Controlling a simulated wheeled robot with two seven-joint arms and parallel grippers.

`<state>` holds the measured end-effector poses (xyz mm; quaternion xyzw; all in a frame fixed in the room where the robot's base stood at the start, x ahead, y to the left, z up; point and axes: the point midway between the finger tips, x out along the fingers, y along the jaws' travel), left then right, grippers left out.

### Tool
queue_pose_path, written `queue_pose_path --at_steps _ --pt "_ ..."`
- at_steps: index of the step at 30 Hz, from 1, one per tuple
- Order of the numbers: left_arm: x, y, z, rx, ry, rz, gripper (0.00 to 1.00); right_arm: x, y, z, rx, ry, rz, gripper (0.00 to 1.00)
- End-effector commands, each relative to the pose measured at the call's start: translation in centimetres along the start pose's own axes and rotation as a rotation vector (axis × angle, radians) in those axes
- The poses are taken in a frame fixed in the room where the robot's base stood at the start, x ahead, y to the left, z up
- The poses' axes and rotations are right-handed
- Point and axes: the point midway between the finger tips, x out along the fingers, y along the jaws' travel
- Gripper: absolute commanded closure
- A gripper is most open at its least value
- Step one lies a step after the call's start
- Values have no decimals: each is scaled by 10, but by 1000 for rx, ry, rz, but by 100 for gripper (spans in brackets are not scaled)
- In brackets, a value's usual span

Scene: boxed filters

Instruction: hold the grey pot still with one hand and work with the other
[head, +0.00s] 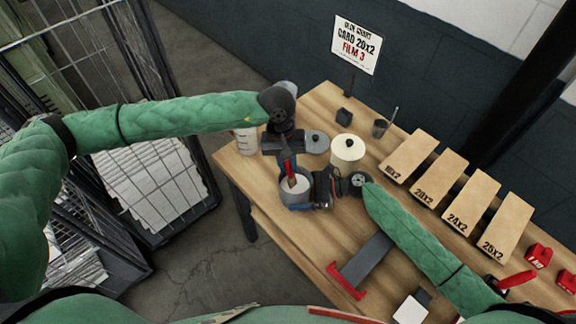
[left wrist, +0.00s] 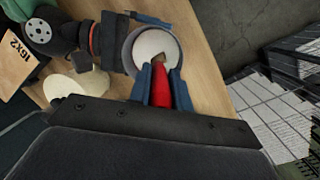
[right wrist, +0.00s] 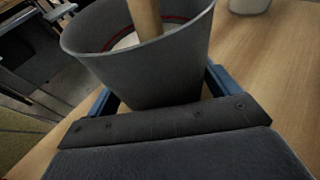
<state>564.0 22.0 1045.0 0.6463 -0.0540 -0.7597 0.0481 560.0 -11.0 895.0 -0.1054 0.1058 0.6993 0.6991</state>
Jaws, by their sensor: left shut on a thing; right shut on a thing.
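The grey pot (head: 296,191) stands upright on the wooden table (head: 268,205) near its left edge, with pale contents inside. It also shows in the left wrist view (left wrist: 130,52) and in the right wrist view (right wrist: 140,75). My right gripper (head: 308,204) is shut on the pot, its blue fingers on either side of the wall. My left gripper (head: 288,160) is above the pot, shut on the red handle of a tool (left wrist: 161,88). The tool's wooden part reaches down into the pot; its lower end is hidden in the right wrist view.
A cream jar (head: 347,152) with a black knob and a grey lid (head: 316,142) stand close behind the pot. A small dark cup (head: 380,128), several labelled wooden blocks (head: 440,178) and red items (head: 538,256) lie farther right. Wire cages (head: 150,165) stand left of the table.

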Motion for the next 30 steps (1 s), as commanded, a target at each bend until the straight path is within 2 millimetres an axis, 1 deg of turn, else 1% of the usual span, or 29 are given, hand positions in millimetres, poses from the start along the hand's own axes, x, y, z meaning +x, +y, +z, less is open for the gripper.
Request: queue_pose_path --at_steps 30 --pt "-63 9 10 0 0 0 100 0 0 0 0 0 0 25"
